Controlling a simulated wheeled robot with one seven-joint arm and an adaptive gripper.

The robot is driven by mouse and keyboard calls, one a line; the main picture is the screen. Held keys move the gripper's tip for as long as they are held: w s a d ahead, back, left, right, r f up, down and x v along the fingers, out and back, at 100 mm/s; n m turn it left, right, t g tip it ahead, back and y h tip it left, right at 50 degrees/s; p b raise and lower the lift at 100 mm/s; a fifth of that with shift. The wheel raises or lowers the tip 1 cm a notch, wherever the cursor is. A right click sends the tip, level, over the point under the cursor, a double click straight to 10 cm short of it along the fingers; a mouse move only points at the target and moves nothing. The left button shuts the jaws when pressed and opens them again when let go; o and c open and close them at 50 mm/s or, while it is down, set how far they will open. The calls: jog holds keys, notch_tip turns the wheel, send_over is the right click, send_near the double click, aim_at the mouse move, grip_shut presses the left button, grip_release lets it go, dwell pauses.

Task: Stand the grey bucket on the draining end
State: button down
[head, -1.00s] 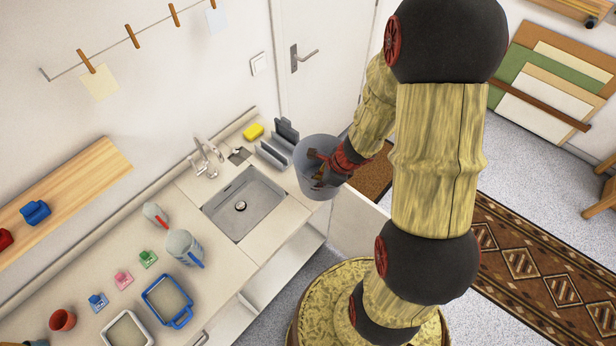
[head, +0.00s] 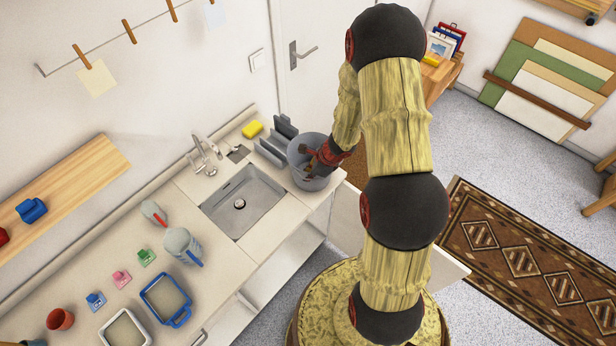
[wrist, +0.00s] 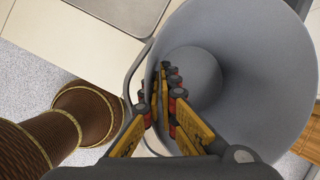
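The grey bucket (head: 303,153) is at the right end of the counter (head: 323,191), the draining end beside the sink (head: 243,203), in the head view. It looks upright, and I cannot tell whether its base touches the counter. My gripper (head: 316,165) is at the bucket's right side. In the wrist view my gripper (wrist: 163,112) is shut on the wall of the bucket (wrist: 245,75), at the rim. The bucket looks empty inside.
A grey slotted rack (head: 273,144) stands close left of the bucket, with a yellow sponge (head: 252,129) behind. The tap (head: 205,153) is farther left. A jug (head: 183,246) and a blue-rimmed tray (head: 166,298) are on the near counter. A cabinet door (head: 349,222) hangs open below.

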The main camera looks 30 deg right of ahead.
jog(key=c, duration=2.6)
grip_release()
jog(key=shift+f, duration=0.2)
jog(key=o, duration=0.6)
jog(key=shift+c, duration=0.2)
jog(key=shift+r, duration=0.1)
